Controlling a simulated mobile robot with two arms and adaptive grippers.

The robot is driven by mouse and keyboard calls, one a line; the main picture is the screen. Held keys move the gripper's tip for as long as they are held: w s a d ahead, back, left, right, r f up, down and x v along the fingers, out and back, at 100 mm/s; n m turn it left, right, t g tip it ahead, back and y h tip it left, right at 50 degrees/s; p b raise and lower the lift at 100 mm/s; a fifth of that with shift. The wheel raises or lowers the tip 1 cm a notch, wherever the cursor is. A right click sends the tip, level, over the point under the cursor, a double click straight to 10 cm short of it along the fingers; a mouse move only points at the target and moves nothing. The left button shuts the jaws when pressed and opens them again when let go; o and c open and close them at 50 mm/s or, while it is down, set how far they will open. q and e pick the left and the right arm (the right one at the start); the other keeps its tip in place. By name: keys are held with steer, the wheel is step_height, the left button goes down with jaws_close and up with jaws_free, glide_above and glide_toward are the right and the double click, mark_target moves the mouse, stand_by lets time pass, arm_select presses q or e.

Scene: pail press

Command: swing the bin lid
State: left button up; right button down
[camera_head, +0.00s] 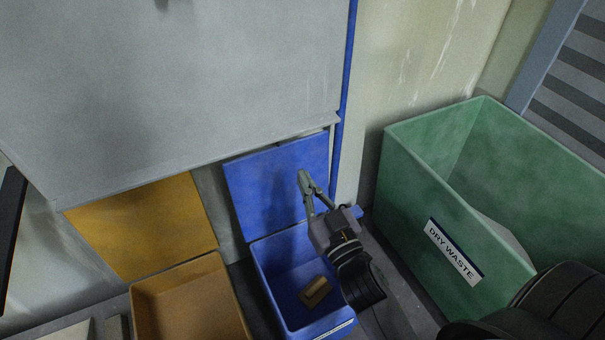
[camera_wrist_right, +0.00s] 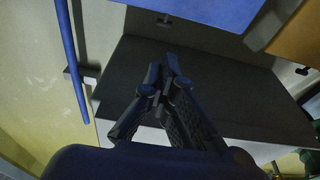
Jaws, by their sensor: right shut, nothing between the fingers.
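A blue lid panel (camera_head: 272,178) stands raised behind the open blue bin (camera_head: 268,278), and a yellow-orange lid panel (camera_head: 140,228) stands likewise behind the orange bin (camera_head: 140,303). My right gripper (camera_head: 304,177) is shut and empty, above the blue bin and in front of the right part of the blue lid. Whether it touches the lid cannot be told. In the right wrist view, my shut fingers (camera_wrist_right: 166,66) point toward a dark surface (camera_wrist_right: 225,85), with a blue panel (camera_wrist_right: 205,10) above them. My left gripper is not in view.
A brown block (camera_head: 316,291) lies in the blue bin. A large green bin labelled DRY WASTE (camera_head: 410,160) stands at the right. A grey cabinet front (camera_head: 170,90) hangs above the lids, with a blue upright bar (camera_head: 345,80) at its right edge.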

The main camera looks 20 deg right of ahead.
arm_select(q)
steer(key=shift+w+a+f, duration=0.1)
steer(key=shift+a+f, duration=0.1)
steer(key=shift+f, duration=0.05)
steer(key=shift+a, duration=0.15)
arm_select(e)
steer(key=s, duration=0.4)
steer(key=shift+s, duration=0.15)
steer(key=c, duration=2.4)
jaws_free()
steer(key=c, duration=1.9)
jaws_free()
